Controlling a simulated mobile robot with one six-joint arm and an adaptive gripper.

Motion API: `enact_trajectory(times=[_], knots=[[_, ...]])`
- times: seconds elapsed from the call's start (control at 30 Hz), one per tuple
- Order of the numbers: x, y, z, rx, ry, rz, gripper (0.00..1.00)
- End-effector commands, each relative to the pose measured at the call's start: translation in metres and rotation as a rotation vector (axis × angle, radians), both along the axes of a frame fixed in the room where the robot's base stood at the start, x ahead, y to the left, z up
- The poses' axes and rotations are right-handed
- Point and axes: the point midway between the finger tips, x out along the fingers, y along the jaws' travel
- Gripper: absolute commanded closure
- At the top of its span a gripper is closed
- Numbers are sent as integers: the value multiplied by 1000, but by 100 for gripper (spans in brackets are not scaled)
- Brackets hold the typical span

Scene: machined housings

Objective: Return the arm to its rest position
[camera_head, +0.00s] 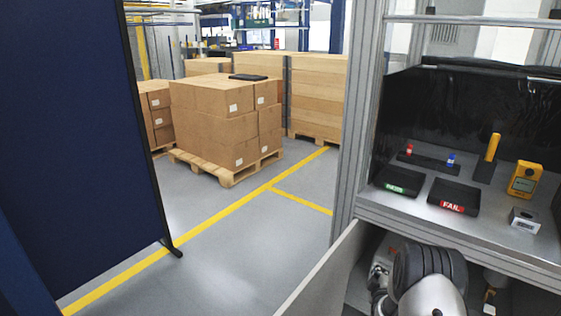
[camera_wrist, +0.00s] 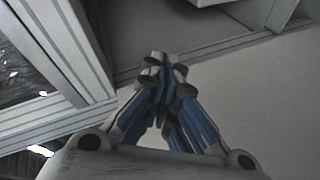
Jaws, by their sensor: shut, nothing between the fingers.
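My gripper (camera_wrist: 165,68) shows in the wrist view with its blue-padded fingers together at the tips. It is shut and holds nothing. Around it in the wrist view are pale grey surfaces and a ribbed metal frame profile (camera_wrist: 75,50) at the left; I cannot tell how far off they are. In the head view, part of my arm, grey and white with a dark rounded joint, shows at the bottom right, below the bench top. My gripper cannot be made out in that view.
The metal bench (camera_head: 420,207) holds a green-labelled tray (camera_head: 391,181), a red FAIL tray (camera_head: 455,195), a yellow device (camera_head: 525,178) and small items. A frame post (camera_head: 357,130) stands at its left.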

Motion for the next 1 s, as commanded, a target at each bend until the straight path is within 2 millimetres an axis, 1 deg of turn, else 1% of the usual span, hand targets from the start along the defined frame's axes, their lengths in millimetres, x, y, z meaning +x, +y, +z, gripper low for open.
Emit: enact_trajectory(times=[0.03, 0.13, 0.23, 0.3, 0.37, 0.4, 0.47, 0.5, 0.57, 0.6, 0.67, 0.7, 0.77, 0.8, 0.87, 0.9, 0.97, 1.0], knots=[[7, 8, 32, 45, 9, 0, 100], [7, 24, 78, 142, 50, -9, 100], [-1, 42, 122, 234, 93, -24, 100], [-12, 55, 152, 297, 124, -37, 100], [-25, 67, 176, 351, 153, -51, 100], [-35, 75, 192, 385, 171, -61, 100], [-52, 87, 214, 436, 199, -79, 100], [-65, 95, 227, 469, 218, -91, 100], [-87, 106, 247, 518, 247, -112, 100], [-103, 114, 258, 549, 267, -127, 100], [-129, 126, 275, 593, 296, -151, 100], [-147, 133, 284, 623, 316, -169, 100], [-175, 143, 297, 665, 345, -196, 100], [-195, 150, 304, 693, 365, -215, 100], [-226, 159, 313, 733, 395, -246, 100], [-247, 164, 318, 758, 415, -268, 100], [-280, 172, 323, 794, 444, -303, 100], [-302, 177, 325, 818, 464, -326, 100]])
